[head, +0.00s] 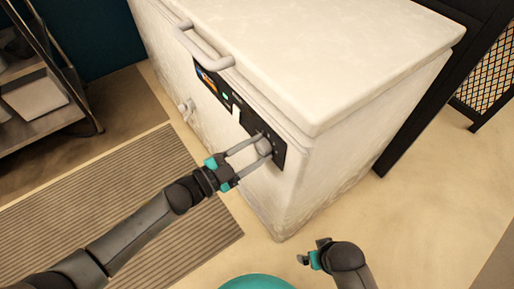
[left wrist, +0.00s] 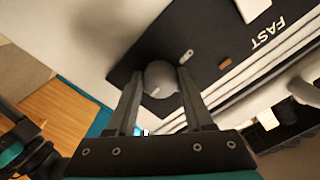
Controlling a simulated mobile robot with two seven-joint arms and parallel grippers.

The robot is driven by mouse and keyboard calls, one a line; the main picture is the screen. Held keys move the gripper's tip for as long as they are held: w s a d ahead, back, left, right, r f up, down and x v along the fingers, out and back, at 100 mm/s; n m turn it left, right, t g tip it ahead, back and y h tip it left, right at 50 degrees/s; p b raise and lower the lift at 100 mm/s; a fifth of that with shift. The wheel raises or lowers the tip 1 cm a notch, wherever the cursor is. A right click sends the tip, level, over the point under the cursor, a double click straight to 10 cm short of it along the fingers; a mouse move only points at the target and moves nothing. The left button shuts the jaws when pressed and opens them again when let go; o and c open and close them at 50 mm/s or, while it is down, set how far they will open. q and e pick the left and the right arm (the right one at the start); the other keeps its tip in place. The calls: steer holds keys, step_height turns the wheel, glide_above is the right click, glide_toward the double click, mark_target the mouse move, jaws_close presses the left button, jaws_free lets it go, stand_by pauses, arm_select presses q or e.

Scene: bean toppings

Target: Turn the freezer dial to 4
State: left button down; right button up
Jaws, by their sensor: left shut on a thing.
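The white chest freezer (head: 310,60) stands in the middle of the head view, with a black control panel (head: 222,88) on its front. The grey round dial (head: 264,147) is at the panel's right end. My left gripper (head: 262,147) has its two fingers around the dial, shut on it. In the left wrist view the dial (left wrist: 160,78) sits between the two fingertips, and a small light mark shows on its face. The numbers around the dial cannot be read. My right gripper (head: 308,255) is low in the head view, away from the freezer; its jaw opening is unclear.
The freezer lid has a grey handle (head: 200,48) above the panel. A ribbed mat (head: 110,205) lies on the floor at left. A metal shelf (head: 40,80) stands at far left. A black frame with mesh (head: 485,80) is at right. Floor right of the freezer is clear.

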steer(key=shift+s+f, duration=0.1)
steer(key=shift+f, duration=0.05)
arm_select(q)
steer(key=shift+c, duration=1.4)
jaws_free()
steer(key=shift+s+a, duration=0.2)
steer(key=shift+a, duration=0.1)
steer(key=p+v, duration=0.3)
steer(key=v, duration=1.1)
steer(key=shift+s+a, duration=0.2)
steer(key=shift+a, duration=0.1)
arm_select(e)
steer(key=s+d+f, duration=0.2)
steer(key=s+f, duration=0.1)
steer(key=f, duration=0.2)
steer(key=shift+d+f, duration=0.2)
steer(key=shift+f, duration=0.15)
